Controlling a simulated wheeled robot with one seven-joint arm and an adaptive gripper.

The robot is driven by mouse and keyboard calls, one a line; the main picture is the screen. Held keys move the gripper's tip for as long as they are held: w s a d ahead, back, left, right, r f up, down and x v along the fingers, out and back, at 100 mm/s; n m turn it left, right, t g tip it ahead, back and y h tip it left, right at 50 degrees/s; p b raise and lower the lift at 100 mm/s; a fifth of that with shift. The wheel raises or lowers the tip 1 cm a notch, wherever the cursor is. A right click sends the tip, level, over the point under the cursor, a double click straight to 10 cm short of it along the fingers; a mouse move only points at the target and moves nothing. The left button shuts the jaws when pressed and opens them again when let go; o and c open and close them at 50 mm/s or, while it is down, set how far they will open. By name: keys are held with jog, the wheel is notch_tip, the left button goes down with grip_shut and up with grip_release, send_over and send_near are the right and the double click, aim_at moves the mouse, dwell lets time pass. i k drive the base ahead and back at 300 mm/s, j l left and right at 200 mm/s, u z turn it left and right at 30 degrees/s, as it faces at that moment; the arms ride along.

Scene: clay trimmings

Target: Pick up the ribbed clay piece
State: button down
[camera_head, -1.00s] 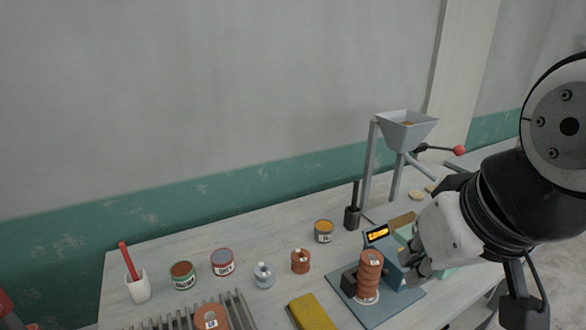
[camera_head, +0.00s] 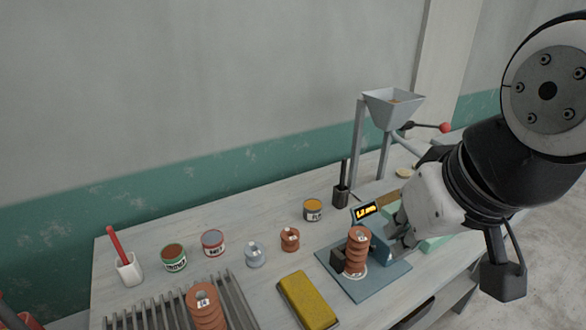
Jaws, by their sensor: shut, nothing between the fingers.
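A tall ribbed clay piece (camera_head: 357,254) stands upright on the blue-grey base plate of a small device with a lit display. Another ribbed clay piece (camera_head: 204,306) is on the slatted metal rack at the lower left, cut off by the frame's bottom edge. A smaller one (camera_head: 290,240) stands on the table behind the yellow block.
The display device (camera_head: 366,213) stands beside the tall piece. A yellow block (camera_head: 307,300), a metal rack (camera_head: 231,290), a silver-grey pot (camera_head: 255,254), several paint cans (camera_head: 174,258) and a cup with a red-handled tool (camera_head: 128,269) share the table. A hopper on a stand (camera_head: 392,110) rises behind.

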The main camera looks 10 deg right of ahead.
aim_at(359, 237)
jog(key=i+l+z, duration=0.15)
jog(key=z, duration=0.35)
jog(key=i+l+z, duration=0.2)
jog(key=z, duration=0.3)
jog(key=i+l, duration=0.05)
jog(key=l, duration=0.05)
